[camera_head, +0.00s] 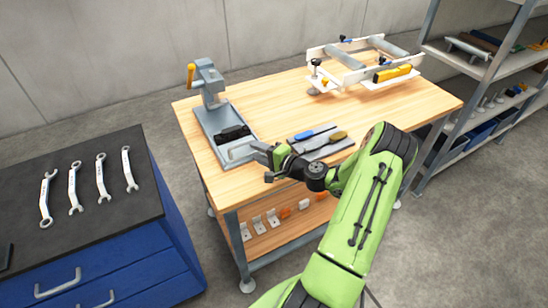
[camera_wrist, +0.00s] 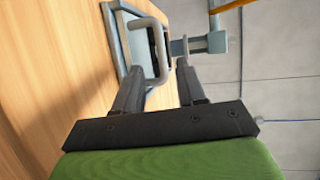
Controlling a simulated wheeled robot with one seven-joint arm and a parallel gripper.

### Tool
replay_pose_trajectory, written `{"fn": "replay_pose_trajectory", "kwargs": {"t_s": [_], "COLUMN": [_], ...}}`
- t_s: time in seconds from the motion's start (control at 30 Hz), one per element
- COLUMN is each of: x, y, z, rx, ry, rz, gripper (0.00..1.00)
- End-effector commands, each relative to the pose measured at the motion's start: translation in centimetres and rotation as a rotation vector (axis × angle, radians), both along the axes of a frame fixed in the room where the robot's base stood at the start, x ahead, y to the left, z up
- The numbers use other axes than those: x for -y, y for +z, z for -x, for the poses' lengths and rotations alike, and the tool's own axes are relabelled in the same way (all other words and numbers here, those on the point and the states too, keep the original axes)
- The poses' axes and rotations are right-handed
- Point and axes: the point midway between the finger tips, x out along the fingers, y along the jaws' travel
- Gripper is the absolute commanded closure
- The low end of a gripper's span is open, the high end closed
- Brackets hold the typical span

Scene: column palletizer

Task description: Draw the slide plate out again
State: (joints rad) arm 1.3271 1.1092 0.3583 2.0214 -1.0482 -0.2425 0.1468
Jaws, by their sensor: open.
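The slide plate (camera_head: 240,151) is a grey plate with a bar handle at the near end of a press on the wooden bench. The handle (camera_wrist: 162,52) shows in the wrist view as a pale grey loop. A black block (camera_head: 233,133) sits on the press's grey base (camera_head: 207,125). My gripper (camera_head: 260,151) is just right of the handle in the head view. In the wrist view my gripper (camera_wrist: 160,70) has its fingers apart, with the handle ahead of and between them. Contact cannot be told. The plate's far part is hidden by the press and block.
The press column (camera_head: 208,82) with a yellow lever rises at the back left. Files (camera_head: 322,142) lie on a dark mat right of my gripper. A roller frame (camera_head: 365,62) stands at the back right. A blue cabinet (camera_head: 100,255) with wrenches stands left.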

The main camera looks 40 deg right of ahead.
Motion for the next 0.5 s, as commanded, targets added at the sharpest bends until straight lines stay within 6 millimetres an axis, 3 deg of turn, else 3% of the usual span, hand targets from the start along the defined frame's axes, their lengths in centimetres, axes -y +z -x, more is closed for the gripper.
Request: {"fn": "replay_pose_trajectory", "kwargs": {"t_s": [0.2,0.33,0.5], "x": [0.9,1.1,1.1], "y": [1.1,1.4,1.5], "z": [5.6,7.3,7.9], "rx": [-0.001,-0.001,0.0], "ry": [-0.004,-0.001,0.001], "rz": [-0.001,0.0,0.0], "gripper": [0.6,0.6,0.6]}}
